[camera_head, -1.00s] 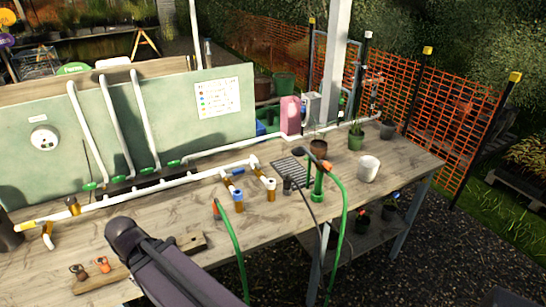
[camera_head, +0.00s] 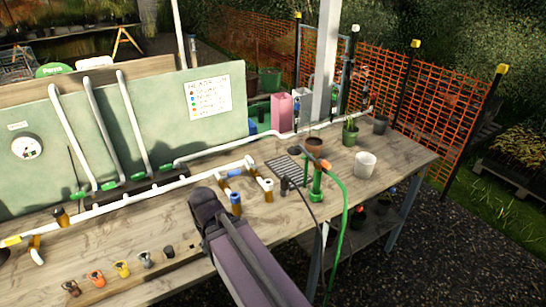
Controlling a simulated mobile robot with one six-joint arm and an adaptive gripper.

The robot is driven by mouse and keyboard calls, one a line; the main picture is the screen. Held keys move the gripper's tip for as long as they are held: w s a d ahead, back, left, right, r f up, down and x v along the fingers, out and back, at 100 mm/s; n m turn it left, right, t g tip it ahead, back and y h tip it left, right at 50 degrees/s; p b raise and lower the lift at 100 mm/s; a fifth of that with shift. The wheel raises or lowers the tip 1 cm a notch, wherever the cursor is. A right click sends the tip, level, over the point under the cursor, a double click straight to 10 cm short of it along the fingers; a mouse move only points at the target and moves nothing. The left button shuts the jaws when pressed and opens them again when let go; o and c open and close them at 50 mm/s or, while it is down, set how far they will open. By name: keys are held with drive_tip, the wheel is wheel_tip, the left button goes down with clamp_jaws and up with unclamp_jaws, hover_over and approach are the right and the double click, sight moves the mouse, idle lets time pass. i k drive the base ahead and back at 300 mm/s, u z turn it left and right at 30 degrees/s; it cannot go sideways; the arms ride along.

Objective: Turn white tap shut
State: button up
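A fitting with a white top (camera_head: 267,186) and brown body stands at the right end of the white pipe run on the bench; it may be the white tap, but its handle position is too small to tell. A similar blue-topped fitting (camera_head: 235,201) stands just left of it. My dark arm rises from the bottom edge, and its rounded end lies left of and in front of these fittings in the picture. No gripper fingers show, so I cannot tell whether my gripper touches anything. The arm hides part of the bench.
Several small coloured fittings (camera_head: 122,269) line a wooden strip at the bench front. A green standpipe with hose (camera_head: 316,185), a white pot (camera_head: 365,164) and a dark grate (camera_head: 287,170) are to the right. A green panel (camera_head: 205,120) stands behind the pipes.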

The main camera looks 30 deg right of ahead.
sight(248, 159)
drive_tip(key=z, duration=0.7)
drive_tip(key=k, duration=0.95)
drive_tip(key=u, duration=0.05)
drive_tip(key=i, duration=0.85)
